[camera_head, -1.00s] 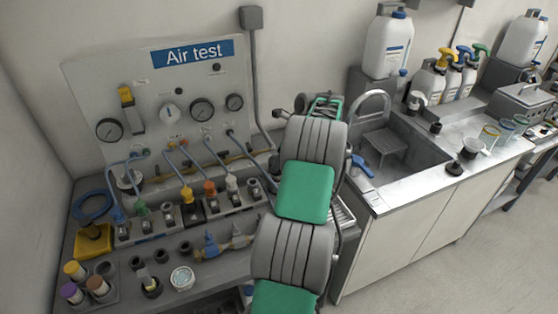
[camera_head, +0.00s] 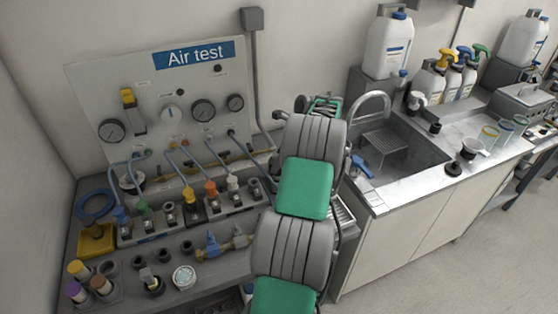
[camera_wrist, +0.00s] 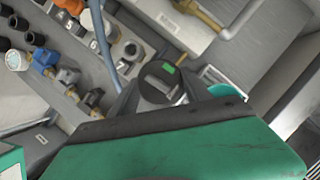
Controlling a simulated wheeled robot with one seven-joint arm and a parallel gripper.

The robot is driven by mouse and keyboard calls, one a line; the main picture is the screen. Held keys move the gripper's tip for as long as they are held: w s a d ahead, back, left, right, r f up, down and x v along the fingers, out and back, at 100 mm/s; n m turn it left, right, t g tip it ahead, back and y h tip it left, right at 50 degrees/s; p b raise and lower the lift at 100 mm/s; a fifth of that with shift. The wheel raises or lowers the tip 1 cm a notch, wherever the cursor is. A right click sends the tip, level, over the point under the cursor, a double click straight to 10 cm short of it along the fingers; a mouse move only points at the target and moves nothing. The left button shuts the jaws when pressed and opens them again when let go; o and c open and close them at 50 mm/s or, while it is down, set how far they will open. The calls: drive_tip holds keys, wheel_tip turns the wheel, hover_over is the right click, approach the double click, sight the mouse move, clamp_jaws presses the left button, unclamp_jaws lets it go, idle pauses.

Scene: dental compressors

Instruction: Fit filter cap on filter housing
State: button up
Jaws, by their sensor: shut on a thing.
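My gripper (camera_wrist: 172,100) shows in the wrist view beyond its green-and-black body. It is shut on a dark grey round piece with a small green mark, which looks like the filter cap (camera_wrist: 160,78). Its underside is hidden, and the fingertips are only partly visible. The held piece appears beside the end of the numbered port row, apart from the bench fittings. In the head view my arm's grey and green links hide the gripper and the cap. I cannot tell which fitting is the filter housing.
The row of ports (camera_head: 180,214) with hoses stands below the Air test panel (camera_head: 150,95). A blue and brass fitting (camera_head: 222,243), a round gauge (camera_head: 184,277) and capped bottles (camera_head: 80,280) lie in front. A sink (camera_head: 400,160) is at right.

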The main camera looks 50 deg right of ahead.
drive_tip(key=shift+f, duration=0.1)
drive_tip(key=shift+f, duration=1.75)
drive_tip(key=o, duration=1.5)
drive_tip(key=v, duration=0.8)
drive_tip(key=shift+w, duration=0.1)
